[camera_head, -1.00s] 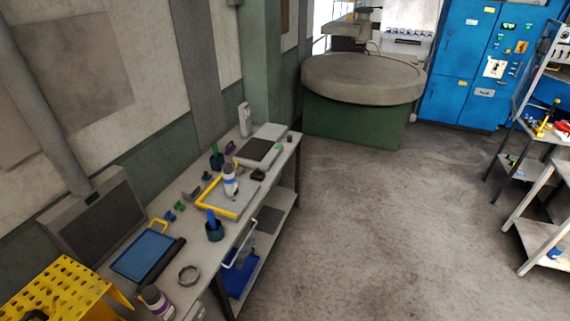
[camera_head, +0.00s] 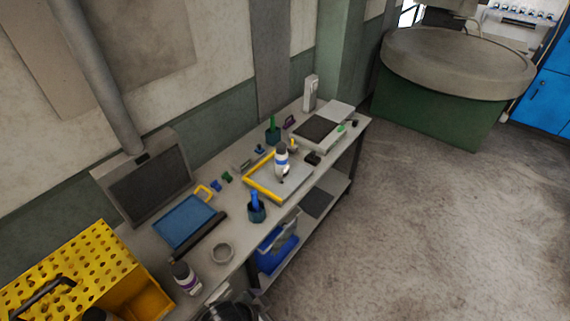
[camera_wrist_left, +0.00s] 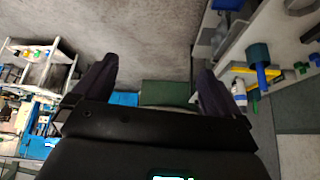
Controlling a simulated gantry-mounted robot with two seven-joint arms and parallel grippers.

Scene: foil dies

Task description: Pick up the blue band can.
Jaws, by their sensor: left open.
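The blue band can (camera_head: 282,160) is a white can with a blue band and a darker top. It stands upright on a yellow-edged tray (camera_head: 262,189) on the long workbench. My right gripper is not seen.
A dark blue cup (camera_head: 257,212) stands near the tray's front corner. Open floor (camera_head: 430,220) lies right of the bench.

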